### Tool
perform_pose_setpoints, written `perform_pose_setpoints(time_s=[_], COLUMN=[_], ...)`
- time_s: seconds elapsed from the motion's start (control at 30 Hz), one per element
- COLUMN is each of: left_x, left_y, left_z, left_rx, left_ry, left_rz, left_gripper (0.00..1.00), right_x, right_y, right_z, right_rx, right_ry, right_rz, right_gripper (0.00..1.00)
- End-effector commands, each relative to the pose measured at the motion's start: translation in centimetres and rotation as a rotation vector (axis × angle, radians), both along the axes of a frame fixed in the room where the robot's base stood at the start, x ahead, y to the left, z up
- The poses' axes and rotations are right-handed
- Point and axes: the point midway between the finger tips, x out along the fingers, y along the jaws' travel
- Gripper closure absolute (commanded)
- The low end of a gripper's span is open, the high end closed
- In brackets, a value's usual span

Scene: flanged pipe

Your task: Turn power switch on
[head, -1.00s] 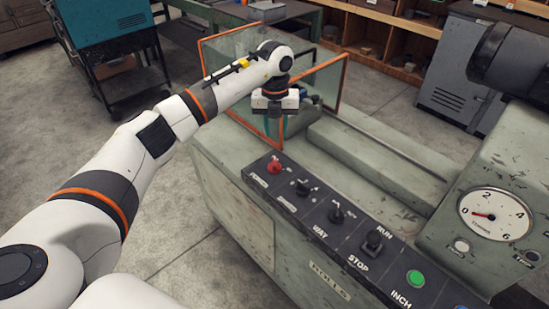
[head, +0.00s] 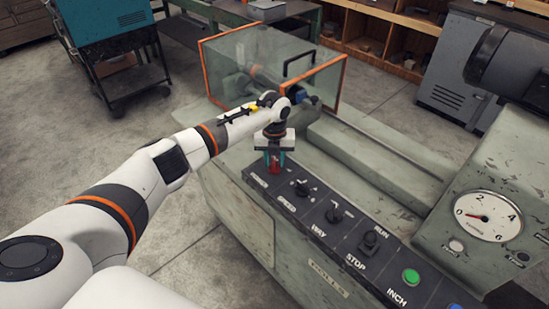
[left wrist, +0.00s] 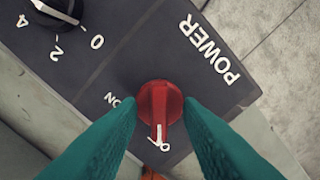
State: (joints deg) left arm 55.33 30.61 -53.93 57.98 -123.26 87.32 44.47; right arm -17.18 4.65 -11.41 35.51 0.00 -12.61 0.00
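The red power switch (head: 275,168) is a round knob at the far left end of the dark control panel. My left gripper (head: 274,162) points down over it, with one teal finger on each side. In the left wrist view the red knob (left wrist: 160,108) sits between the fingertips (left wrist: 161,103), with narrow gaps at its sides. The fingers look open around it; firm contact does not show. The knob's white pointer line points to the bottom of that view, and the ON label (left wrist: 121,99) is to its upper left. The mark at the pointer is partly covered. My right gripper is not in view.
The speed knob (head: 301,188) is close beside the power switch. Further along the panel (head: 325,238) are other switches and a green button (head: 411,277). A clear guard with orange edges (head: 342,85) stands behind my left gripper.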

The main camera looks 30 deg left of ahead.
Motion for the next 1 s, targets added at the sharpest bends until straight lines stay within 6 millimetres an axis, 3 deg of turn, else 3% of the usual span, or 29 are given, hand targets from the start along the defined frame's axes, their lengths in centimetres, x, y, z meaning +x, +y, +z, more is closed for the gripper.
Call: perform_pose_setpoints(time_s=[0.13, 0.33, 0.67, 1.0], left_x=[0.0, 0.0, 0.0, 0.1], left_y=[0.0, 0.0, 0.0, 0.1], left_z=[0.0, 0.0, 0.0, -0.1], left_rx=[0.000, -0.001, 0.000, 0.000], left_ry=[0.000, 0.000, -0.001, -0.003], left_rz=[0.000, 0.000, -0.026, -0.226], left_gripper=[0.69, 1.00, 1.00, 1.00], right_x=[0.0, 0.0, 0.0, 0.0], right_y=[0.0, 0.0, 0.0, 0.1], right_z=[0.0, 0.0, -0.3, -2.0], right_rx=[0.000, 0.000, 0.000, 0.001], right_ry=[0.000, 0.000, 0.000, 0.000], right_rz=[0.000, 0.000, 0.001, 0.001], right_gripper=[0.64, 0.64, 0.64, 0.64])
